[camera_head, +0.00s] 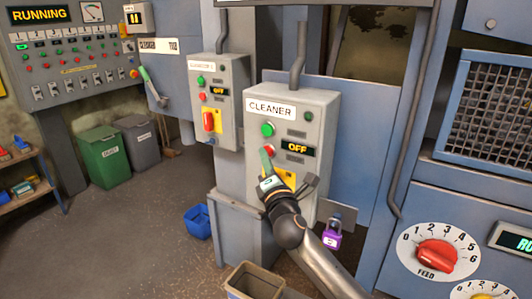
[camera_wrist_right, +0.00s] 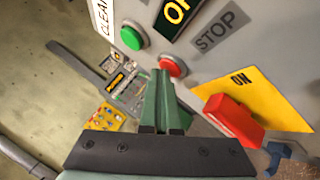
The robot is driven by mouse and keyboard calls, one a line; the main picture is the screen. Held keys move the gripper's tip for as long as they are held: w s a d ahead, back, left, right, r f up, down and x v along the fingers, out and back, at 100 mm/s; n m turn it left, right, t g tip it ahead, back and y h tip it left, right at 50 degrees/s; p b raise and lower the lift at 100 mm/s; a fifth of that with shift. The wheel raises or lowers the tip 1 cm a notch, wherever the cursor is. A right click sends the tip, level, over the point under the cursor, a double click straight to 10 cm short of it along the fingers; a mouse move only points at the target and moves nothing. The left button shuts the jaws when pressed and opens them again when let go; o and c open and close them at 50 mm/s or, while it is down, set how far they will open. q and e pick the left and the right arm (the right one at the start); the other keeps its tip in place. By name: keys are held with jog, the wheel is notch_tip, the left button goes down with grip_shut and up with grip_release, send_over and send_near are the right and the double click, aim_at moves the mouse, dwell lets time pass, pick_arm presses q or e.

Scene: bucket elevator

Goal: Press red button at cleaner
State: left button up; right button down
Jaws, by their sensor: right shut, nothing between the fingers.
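The grey cleaner box (camera_head: 322,112) stands in the middle of the head view, with a label reading CLEANER and a display reading OFF. Its red button (camera_head: 269,149) sits below a green button (camera_head: 267,129). My right gripper (camera_head: 265,157) is shut and empty, its green fingertips at the red button. In the right wrist view, the red button (camera_wrist_right: 172,66) shows just beyond the fingertips (camera_wrist_right: 164,74), partly hidden by them. I cannot tell whether they touch it. My left gripper is not in view.
A red switch handle (camera_wrist_right: 232,116) on a yellow plate marked ON is close to the right fingers. A purple padlock (camera_head: 332,239) hangs below the box. A similar box (camera_head: 233,75) stands to the left. A brown bin (camera_head: 256,280) is in front; a blue bin (camera_head: 198,221) is on the floor.

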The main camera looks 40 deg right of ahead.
jog(key=shift+s+a, duration=0.35)
jog(key=shift+a, duration=0.4)
jog(key=a, duration=0.1)
jog(key=s+a, duration=0.1)
jog(key=a, duration=0.1)
jog(key=s+a, duration=0.1)
jog(key=shift+a+p, duration=0.35)
jog(key=shift+p, duration=0.05)
dwell(0.6)
